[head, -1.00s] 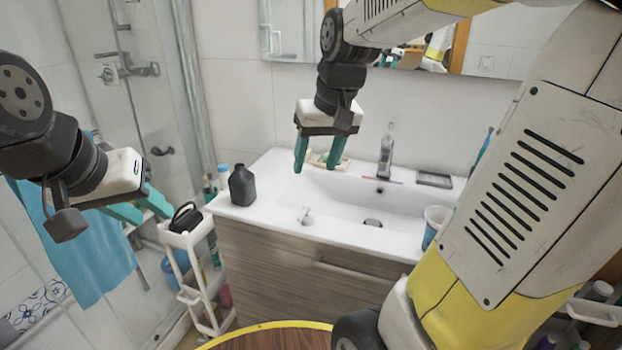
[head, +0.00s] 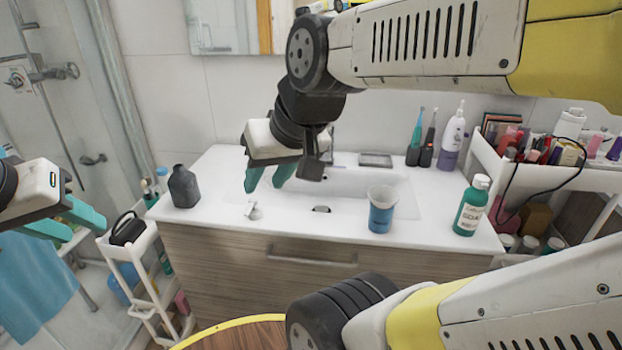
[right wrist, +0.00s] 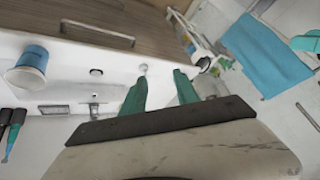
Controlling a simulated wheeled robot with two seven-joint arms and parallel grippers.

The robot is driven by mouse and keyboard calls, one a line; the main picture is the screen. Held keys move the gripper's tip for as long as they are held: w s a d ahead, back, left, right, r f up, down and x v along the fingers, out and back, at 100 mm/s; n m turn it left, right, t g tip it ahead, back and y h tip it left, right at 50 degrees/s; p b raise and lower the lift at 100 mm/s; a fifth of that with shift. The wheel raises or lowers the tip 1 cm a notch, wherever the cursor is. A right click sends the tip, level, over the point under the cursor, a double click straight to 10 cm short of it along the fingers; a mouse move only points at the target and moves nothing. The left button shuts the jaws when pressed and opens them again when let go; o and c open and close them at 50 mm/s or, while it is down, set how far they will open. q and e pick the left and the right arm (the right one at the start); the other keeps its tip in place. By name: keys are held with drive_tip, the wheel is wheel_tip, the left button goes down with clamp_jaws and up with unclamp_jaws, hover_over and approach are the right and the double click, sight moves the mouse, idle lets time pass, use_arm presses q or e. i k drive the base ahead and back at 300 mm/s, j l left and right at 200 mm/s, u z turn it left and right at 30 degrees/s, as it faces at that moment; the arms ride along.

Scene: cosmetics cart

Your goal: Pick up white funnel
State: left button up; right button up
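A small white piece that looks like the funnel (head: 254,211) lies on the front rim of the white sink, left of the basin's middle. In the right wrist view it is a small pale shape (right wrist: 143,68) just past the fingertips. My right gripper (head: 265,183) is open and empty, fingers pointing down, above and slightly behind the funnel. In its wrist view, the two teal fingers (right wrist: 160,85) are apart, with the funnel near the left one. My left gripper (head: 81,226) is open and empty at the far left, near the narrow cart.
A dark bottle (head: 184,187) stands left of the funnel on the sink. A blue cup (head: 381,210) and a green bottle (head: 471,205) stand to the right. A black holder (head: 128,229) sits on the narrow white cart (head: 140,250). My right arm covers part of the view.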

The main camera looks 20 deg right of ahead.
sight(383, 197)
drive_tip(key=k+z, duration=0.1)
drive_tip(key=z, duration=1.55)
drive_tip(key=u, duration=1.65)
drive_tip(key=j+z, duration=0.1)
drive_tip(key=z, duration=1.55)
drive_tip(key=i+j+u, duration=0.15)
drive_tip(key=u, duration=0.3)
